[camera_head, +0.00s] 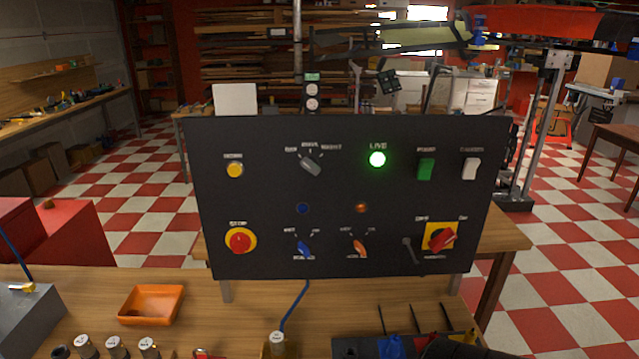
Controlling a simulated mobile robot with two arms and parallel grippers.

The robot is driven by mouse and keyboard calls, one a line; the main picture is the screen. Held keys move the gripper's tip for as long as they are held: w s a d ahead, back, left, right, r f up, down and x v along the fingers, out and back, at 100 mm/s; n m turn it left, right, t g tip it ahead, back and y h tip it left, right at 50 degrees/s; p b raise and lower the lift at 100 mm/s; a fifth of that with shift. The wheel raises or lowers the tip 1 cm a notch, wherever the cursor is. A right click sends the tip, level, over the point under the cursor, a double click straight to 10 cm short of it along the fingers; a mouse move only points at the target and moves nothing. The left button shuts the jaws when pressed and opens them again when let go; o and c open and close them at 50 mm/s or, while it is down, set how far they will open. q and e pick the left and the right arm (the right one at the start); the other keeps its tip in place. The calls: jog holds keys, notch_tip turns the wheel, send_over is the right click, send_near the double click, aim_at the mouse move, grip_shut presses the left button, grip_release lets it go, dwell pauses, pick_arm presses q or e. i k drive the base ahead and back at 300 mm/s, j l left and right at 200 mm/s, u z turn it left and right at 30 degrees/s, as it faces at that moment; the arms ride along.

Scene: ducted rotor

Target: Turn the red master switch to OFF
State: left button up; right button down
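The red master switch (441,239) is a rotary handle on a yellow plate at the lower right of the black control panel (330,190). Its handle lies tilted, from lower left to upper right. Small labels stand above it on both sides, too blurred to read surely. The green LIVE lamp (377,159) is lit. A dark rounded shape at the bottom edge, right of centre, may be part of my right arm; I cannot tell.
An orange tray (151,305) and several small parts lie on the wooden bench (210,300).

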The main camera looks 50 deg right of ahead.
aim_at(441, 238)
jog(key=z, duration=2.5)
